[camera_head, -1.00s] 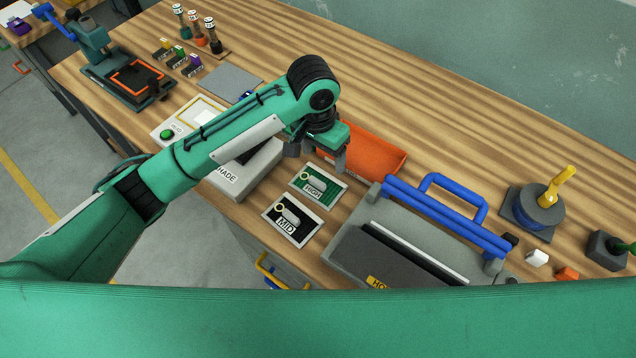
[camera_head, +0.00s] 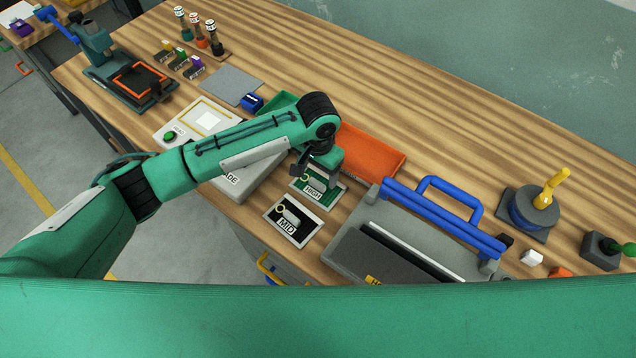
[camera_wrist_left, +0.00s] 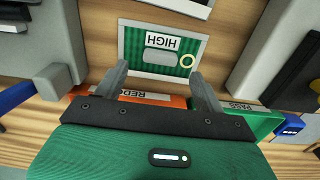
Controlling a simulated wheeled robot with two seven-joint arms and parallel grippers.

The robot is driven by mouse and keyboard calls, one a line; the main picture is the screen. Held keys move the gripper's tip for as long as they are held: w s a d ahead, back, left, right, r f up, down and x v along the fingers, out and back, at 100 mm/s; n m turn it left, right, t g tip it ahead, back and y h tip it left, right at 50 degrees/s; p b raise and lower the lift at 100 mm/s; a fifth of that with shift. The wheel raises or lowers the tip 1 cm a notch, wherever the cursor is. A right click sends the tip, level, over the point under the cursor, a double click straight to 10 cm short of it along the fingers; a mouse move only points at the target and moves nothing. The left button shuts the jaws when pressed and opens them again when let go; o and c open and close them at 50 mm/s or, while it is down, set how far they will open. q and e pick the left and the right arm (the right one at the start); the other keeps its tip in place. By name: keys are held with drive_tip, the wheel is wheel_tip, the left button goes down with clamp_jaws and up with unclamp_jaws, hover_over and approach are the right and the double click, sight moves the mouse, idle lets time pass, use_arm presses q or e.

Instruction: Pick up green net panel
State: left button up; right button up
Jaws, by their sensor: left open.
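The green net panel (camera_head: 327,200) is a flat green piece in a pale frame with a HIGH label and a grey tab. It lies on the wooden bench next to the black MID panel (camera_head: 292,221). My left gripper (camera_head: 320,180) is above the green panel and hides part of it in the head view. In the left wrist view the green panel (camera_wrist_left: 140,46) lies beyond the two fingertips (camera_wrist_left: 160,78), which are spread apart with nothing between them. My right gripper is not in view.
An orange tray (camera_head: 375,155) and a green tray (camera_head: 283,100) stand behind the gripper. The grey SHADE box (camera_head: 250,172) is left of the panels. A grey machine with a blue handle (camera_head: 440,215) is close on the right.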

sight(318, 182)
use_arm(q)
wheel_tip(318, 182, down, 3)
drive_tip(key=shift+f+p, duration=0.2)
drive_tip(key=shift+p, duration=0.3)
drive_tip(key=shift+f, duration=0.25)
drive_tip(key=c, duration=1.1)
drive_tip(key=shift+r, duration=0.15)
